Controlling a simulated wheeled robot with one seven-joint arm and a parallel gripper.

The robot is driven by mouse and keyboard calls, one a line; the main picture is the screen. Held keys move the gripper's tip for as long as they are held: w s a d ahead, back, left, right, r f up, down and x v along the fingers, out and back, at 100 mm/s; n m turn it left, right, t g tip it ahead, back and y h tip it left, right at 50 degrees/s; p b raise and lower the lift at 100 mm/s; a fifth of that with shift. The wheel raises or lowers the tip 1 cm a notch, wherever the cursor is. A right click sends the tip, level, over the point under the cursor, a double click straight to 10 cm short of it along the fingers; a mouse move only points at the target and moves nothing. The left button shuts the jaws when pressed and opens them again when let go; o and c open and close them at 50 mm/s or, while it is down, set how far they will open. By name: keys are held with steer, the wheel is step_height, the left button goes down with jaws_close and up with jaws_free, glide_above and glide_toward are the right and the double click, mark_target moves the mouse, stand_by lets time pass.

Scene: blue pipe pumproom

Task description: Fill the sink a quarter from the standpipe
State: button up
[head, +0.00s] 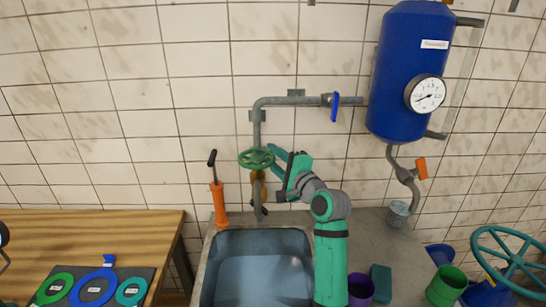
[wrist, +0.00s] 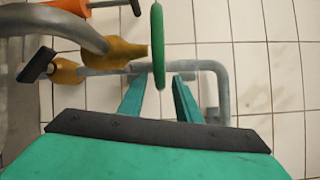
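The standpipe (head: 257,128) rises behind the sink, with a green handwheel (head: 257,158) above a brass body and a grey spout (head: 259,205). The sink (head: 209,270) has a blue-grey inside; I cannot tell its water level. My gripper (head: 278,158) is open at the wheel's right side. In the wrist view, the wheel (wrist: 157,40) stands edge-on and its near rim reaches between the two fingertips (wrist: 157,80). Gaps show on both sides of the rim. A blue lever (head: 335,107) hangs down across the pipe toward the blue tank (head: 405,65).
An orange hand pump (head: 218,203) stands left of the spout. A gauge (head: 424,94) and an orange lever (head: 421,168) are at the right. A wooden table (head: 120,225) with coloured rings is left. Cups and a large teal wheel (head: 480,240) crowd the lower right.

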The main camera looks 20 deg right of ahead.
steer(key=shift+w+a, duration=0.15)
steer(key=shift+w, duration=0.25)
jaws_close()
